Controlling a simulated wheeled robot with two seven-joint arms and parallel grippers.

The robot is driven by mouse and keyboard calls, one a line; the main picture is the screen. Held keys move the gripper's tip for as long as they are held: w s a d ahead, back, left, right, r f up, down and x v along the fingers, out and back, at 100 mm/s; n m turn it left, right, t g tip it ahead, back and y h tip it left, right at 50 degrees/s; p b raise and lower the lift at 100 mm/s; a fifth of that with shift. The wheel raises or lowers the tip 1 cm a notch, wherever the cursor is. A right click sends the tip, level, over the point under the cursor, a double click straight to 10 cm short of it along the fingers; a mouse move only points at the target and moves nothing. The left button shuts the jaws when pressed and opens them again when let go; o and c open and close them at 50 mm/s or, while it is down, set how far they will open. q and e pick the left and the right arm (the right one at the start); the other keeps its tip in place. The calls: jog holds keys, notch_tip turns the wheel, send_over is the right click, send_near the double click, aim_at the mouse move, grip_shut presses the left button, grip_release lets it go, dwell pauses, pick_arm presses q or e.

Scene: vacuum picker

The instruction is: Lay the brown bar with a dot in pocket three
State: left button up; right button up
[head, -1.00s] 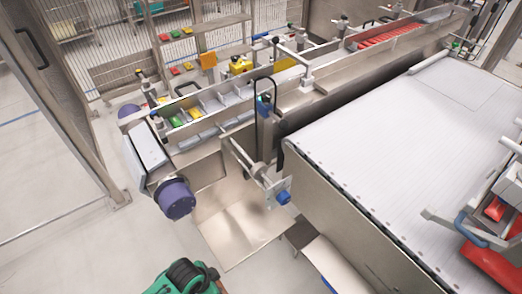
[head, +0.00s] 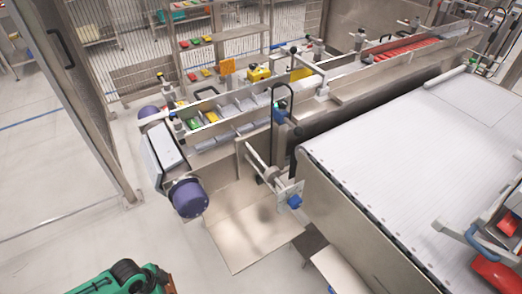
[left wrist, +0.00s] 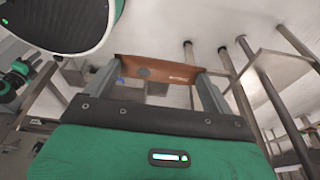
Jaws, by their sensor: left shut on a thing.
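The brown bar (left wrist: 170,74) with a dark dot (left wrist: 144,72) is held crosswise between the two fingers of my left gripper (left wrist: 157,80) in the left wrist view. The fingers are shut on its ends, and small print shows right of the dot. In the head view only my green left arm shows at the bottom left; its gripper and the bar are out of that picture. The pocketed conveyor (head: 228,110) holds a green bar (head: 194,123) and a yellow bar (head: 211,116) near its left end. The grey pockets right of them look empty. My right gripper is not in view.
A wide white belt (head: 400,150) fills the right. A purple motor (head: 188,197) and a metal chute (head: 255,225) stand before the conveyor. Shelves (head: 225,38) with coloured bars are behind. Metal posts (left wrist: 240,105) stand close right of the left gripper. Floor is clear at left.

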pick_arm(q)
jog(key=a+r, duration=0.3)
jog(key=a, duration=0.7)
jog(key=w+d+r+n+t+y, duration=0.1)
jog(key=w+r+n, duration=0.3)
jog(key=r, duration=0.6)
jog(key=w+d+r+n+y, duration=0.15)
jog(key=w+r+n, duration=0.3)
jog(key=r, duration=0.55)
jog(key=w+d+r+n+t+y, duration=0.1)
jog(key=w+d+r+n, duration=0.3)
jog(key=r, duration=0.6)
jog(key=shift+m+h, duration=0.45)
jog(key=shift+m, duration=0.1)
jog(key=d, duration=0.4)
jog(key=d+f, duration=0.1)
jog(key=d, duration=0.8)
jog(key=shift+s+d+f, duration=0.15)
jog(key=shift+d+f, duration=0.15)
jog(key=shift+d, duration=0.1)
